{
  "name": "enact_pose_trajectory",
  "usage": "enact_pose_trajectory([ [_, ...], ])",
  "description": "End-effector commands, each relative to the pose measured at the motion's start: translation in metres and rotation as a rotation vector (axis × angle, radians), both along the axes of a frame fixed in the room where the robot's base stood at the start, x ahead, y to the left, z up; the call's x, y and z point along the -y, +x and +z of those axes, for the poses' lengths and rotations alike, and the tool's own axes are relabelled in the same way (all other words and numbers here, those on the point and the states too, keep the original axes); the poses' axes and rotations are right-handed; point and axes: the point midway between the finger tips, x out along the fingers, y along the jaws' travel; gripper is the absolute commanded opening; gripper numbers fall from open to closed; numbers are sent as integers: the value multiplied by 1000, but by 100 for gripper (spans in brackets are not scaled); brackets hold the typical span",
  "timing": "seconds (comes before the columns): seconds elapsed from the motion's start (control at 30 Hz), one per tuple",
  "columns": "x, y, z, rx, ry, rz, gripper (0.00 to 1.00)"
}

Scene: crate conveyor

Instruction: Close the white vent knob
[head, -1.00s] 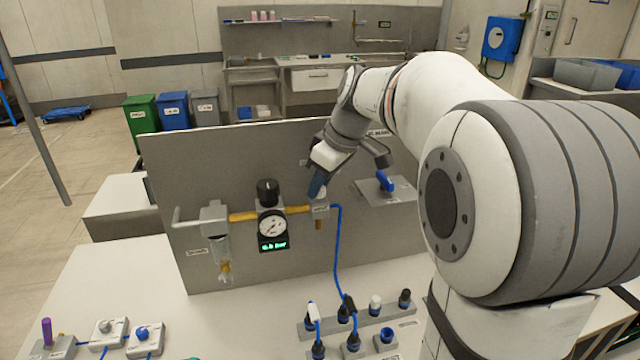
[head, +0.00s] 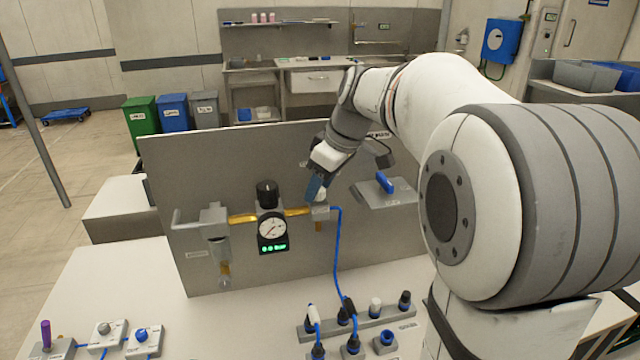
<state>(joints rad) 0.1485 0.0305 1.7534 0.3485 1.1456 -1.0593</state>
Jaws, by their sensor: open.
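The white vent knob (head: 321,196) sits on the grey block at the right end of the brass air line on the upright panel. It is small and partly hidden behind my fingers. My gripper (head: 314,189) points down at it, its blue fingers right at the knob. The gripper is open; I cannot tell whether a finger touches the knob. The knob's turn position is too small to read.
A round gauge (head: 271,227) with a green display and a black regulator knob (head: 267,192) stand left of the gripper. A blue lever (head: 385,182) is to its right. A blue hose (head: 338,255) runs down to the connector rack (head: 365,322).

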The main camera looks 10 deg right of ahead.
Motion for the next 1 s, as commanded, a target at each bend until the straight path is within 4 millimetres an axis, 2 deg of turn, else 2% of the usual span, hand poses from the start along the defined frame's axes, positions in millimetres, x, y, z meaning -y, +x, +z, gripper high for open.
enact_pose_trajectory([
  [0.3, 14, -13, 47, 4, -1, -2, 49],
  [0.5, 20, -19, 67, 2, -1, 0, 49],
  [0.87, 20, -20, 69, 2, 0, 1, 49],
  [1.0, 16, -34, 57, -22, -5, -60, 49],
])
